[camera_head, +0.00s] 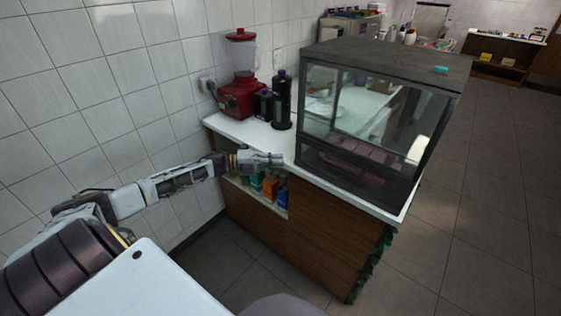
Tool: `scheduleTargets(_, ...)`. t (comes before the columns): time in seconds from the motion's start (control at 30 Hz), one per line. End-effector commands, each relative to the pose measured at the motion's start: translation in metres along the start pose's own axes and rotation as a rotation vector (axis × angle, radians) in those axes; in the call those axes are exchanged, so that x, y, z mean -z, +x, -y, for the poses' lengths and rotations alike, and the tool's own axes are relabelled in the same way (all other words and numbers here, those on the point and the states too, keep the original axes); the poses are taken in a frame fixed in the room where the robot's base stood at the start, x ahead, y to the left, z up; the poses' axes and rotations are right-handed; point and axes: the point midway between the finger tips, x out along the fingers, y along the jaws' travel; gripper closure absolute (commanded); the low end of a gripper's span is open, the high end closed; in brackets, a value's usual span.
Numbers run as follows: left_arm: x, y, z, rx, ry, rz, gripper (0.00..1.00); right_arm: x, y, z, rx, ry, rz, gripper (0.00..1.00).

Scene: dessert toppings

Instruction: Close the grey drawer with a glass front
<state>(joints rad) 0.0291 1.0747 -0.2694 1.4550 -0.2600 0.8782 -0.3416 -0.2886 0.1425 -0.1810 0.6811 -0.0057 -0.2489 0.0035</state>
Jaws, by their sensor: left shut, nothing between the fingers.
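The grey glass-fronted case (378,52) stands on the right part of the white counter top. Its glass front (352,105) faces me, and a dark lower section with a second pane (345,165) sits beneath. I cannot tell from this view whether the drawer stands out from the case. My left gripper (283,160) is shut and empty. It is stretched out at the front edge of the counter, just left of the case's lower left corner. Whether it touches the counter or the case is not clear. My right gripper is not in view.
A red blender (240,92) and a dark bottle-shaped appliance (281,102) stand on the white counter (240,131) left of the case. Coloured cartons (270,187) fill an open shelf below my left gripper. A small teal item (440,70) lies on the case. Floor at right is clear.

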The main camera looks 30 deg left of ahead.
Motion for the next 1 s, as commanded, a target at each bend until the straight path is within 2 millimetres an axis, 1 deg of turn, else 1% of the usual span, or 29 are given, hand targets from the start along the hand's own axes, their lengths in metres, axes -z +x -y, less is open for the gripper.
scheduleTargets(0.27, 0.0, -0.022, -0.001, -0.002, -0.001, 0.0, 1.0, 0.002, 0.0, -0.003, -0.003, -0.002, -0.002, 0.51)
scheduleTargets(0.6, 0.0, -0.048, -0.001, -0.001, 0.0, 0.0, 1.0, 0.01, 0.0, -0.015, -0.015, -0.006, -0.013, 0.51)
scheduleTargets(0.77, 0.0, -0.06, -0.001, -0.002, 0.0, 0.0, 1.0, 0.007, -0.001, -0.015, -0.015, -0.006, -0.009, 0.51)
scheduleTargets(1.0, 0.001, -0.073, -0.001, 0.0, -0.001, -0.001, 1.0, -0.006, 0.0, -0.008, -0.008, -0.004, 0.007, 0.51)
